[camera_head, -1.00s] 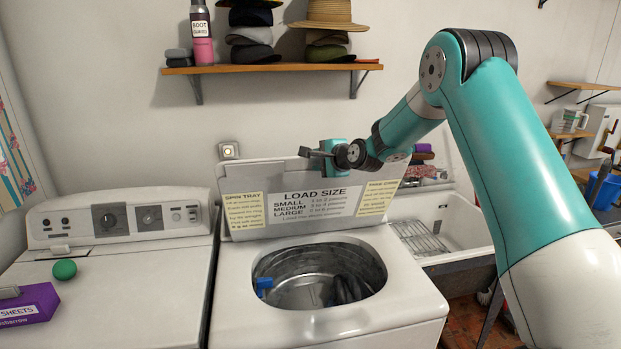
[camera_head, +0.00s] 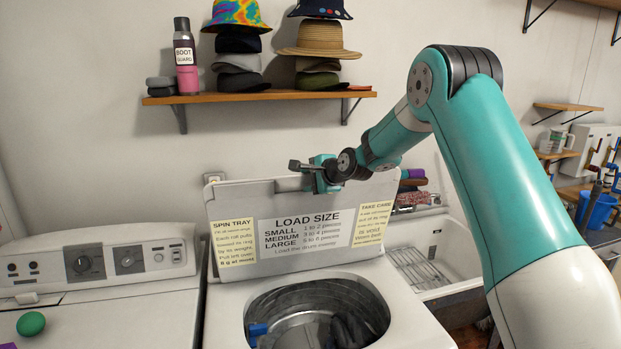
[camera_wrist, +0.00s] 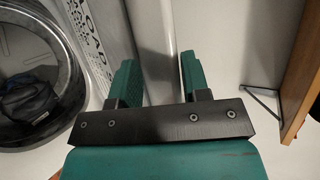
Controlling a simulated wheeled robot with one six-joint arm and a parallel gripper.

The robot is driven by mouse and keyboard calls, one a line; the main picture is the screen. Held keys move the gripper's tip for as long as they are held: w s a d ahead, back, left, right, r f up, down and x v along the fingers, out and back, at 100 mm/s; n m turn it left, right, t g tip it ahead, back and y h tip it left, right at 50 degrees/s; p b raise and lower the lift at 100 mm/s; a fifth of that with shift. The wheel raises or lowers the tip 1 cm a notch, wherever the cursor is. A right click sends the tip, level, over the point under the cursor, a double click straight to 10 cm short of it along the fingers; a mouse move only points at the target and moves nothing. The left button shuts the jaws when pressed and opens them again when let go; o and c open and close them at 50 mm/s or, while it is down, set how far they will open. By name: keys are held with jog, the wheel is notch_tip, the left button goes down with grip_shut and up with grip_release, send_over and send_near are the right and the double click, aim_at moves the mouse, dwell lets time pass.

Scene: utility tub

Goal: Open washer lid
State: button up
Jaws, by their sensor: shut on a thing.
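The washer lid (camera_head: 238,203) stands raised, close to upright, behind the open drum, with its labelled inner face toward me. My gripper (camera_head: 318,174) is at the lid's top edge, right of its middle. In the wrist view my gripper (camera_wrist: 158,72) has one finger on each side of the lid (camera_wrist: 155,35) and is shut on it. The washer (camera_head: 228,320) shows its round drum opening (camera_head: 318,318), with a blue piece and dark cloth inside. The far face of the lid is hidden in the head view.
A wooden shelf (camera_head: 255,97) with hats and a spray can (camera_head: 185,58) hangs above the lid. It also shows close by in the wrist view (camera_wrist: 303,75). A second white machine (camera_head: 95,268) stands left, a sink (camera_head: 440,250) right.

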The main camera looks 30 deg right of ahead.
jog(key=shift+f, duration=0.2)
jog(key=shift+s+r, duration=0.1)
jog(key=shift+s, duration=0.1)
jog(key=b+v, duration=0.6)
jog(key=v, duration=1.1)
jog(key=shift+b, duration=0.4)
jog(key=shift+r, duration=0.1)
jog(key=s+a+f+n+g+y+b, duration=0.1)
jog(key=s+a+f+n+g, duration=0.25)
jog(key=s+a+n, duration=0.45)
jog(key=s+a+f+n+g+y+b, duration=0.25)
jog(key=s+a+f+n, duration=0.2)
jog(key=a, duration=0.75)
jog(key=s+a+f+n+g+h, duration=0.1)
jog(key=s+a+f+n+g, duration=0.2)
jog(key=s+n, duration=0.3)
jog(key=s+a+f+n+g+h+b, duration=0.1)
jog(key=s+a+f+n+g, duration=0.2)
jog(key=s, duration=1)
notch_tip(320, 180, down, 2)
jog(key=n, duration=0.4)
jog(key=shift+a+f, duration=0.2)
